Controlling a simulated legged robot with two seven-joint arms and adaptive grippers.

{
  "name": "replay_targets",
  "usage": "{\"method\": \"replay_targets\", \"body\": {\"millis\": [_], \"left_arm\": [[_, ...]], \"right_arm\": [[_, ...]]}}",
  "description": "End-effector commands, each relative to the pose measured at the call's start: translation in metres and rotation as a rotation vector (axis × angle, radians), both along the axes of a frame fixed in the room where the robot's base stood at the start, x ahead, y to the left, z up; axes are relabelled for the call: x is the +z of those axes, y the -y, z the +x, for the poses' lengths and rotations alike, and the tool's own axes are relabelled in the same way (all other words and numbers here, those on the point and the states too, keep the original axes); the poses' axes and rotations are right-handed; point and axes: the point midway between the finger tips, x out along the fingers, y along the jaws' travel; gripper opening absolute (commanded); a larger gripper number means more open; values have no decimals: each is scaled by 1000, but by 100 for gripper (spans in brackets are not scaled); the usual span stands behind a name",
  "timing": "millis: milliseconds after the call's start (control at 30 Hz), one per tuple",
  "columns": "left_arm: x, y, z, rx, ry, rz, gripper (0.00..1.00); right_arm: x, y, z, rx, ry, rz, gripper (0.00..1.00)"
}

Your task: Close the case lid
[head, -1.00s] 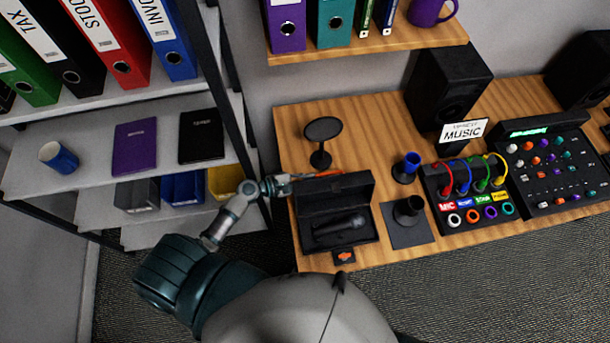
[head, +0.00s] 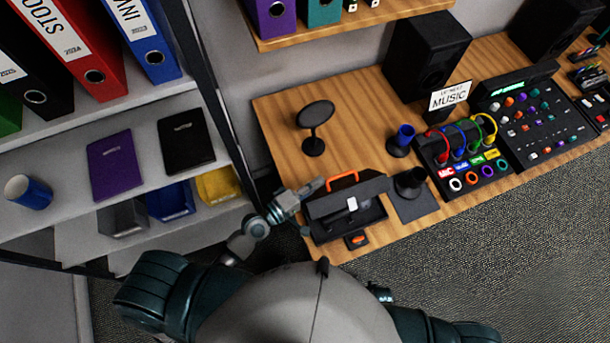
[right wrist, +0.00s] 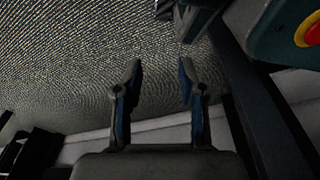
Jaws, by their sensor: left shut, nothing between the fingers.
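The black case (head: 374,217) sits near the front edge of the wooden desk. Its lid (head: 350,196) with an orange handle (head: 342,181) is tilted forward over the case and partly covers the inside. A gap still shows at the front, and the microphone is mostly hidden. My left gripper (head: 313,187) is shut and empty at the left end of the lid, near the handle. I cannot tell whether it touches the lid. My right gripper (right wrist: 159,78) is open and empty in the right wrist view, over the carpet.
A round black stand (head: 315,116) is behind the case. A black holder (head: 410,182) on a pad is right of it, with a cable box (head: 465,160) beyond. A shelf unit (head: 75,172) stands left. An orange-marked tag (head: 357,240) lies in front.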

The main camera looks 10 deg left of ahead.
Motion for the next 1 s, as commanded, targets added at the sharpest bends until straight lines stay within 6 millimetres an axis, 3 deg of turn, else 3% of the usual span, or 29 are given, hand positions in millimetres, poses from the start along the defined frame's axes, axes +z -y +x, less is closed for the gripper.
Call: {"method": "replay_targets", "body": {"millis": [200, 400, 700, 1000], "left_arm": [[-6, 17, -23, -5, 166, 117, 0], [-9, 27, -42, -2, 323, 221, 0], [-20, 41, -66, 2, 542, 365, 0], [-31, 52, -80, 5, 688, 465, 0]], "right_arm": [[35, -4, 28, -6, 20, 5, 40], [74, -8, 44, -11, 32, 2, 40], [121, -10, 52, -15, 45, 1, 40], [147, -9, 52, -17, 52, 2, 40]]}}
